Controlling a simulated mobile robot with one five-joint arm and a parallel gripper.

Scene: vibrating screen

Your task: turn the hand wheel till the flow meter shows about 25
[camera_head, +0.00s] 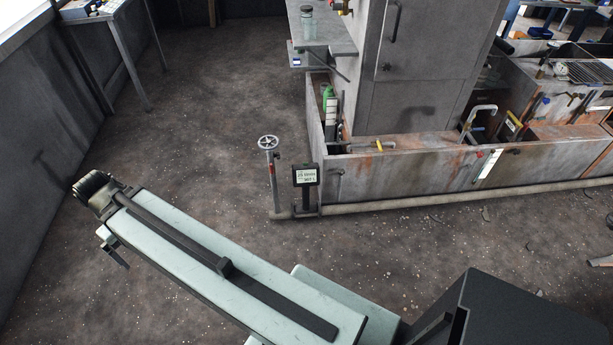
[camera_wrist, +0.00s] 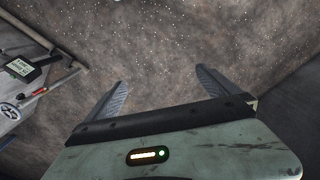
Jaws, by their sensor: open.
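The grey hand wheel (camera_head: 268,142) sits on top of an upright pipe in the middle of the head view. It also shows at the left edge of the wrist view (camera_wrist: 11,112). The flow meter (camera_head: 305,176) is a dark box with a pale display just right of the wheel's pipe; it shows in the wrist view too (camera_wrist: 20,68). Its digits are too small to read surely. My gripper (camera_wrist: 160,88) is open and empty, with only floor between its fingers. It is well apart from the wheel, to its left in the head view.
A pipe (camera_head: 400,203) runs along the floor from the wheel's stand to the right. A rusty walled trough (camera_head: 400,175) and a grey cabinet (camera_head: 415,70) stand behind it. A table (camera_head: 130,40) is at the upper left. The floor left of the wheel is clear.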

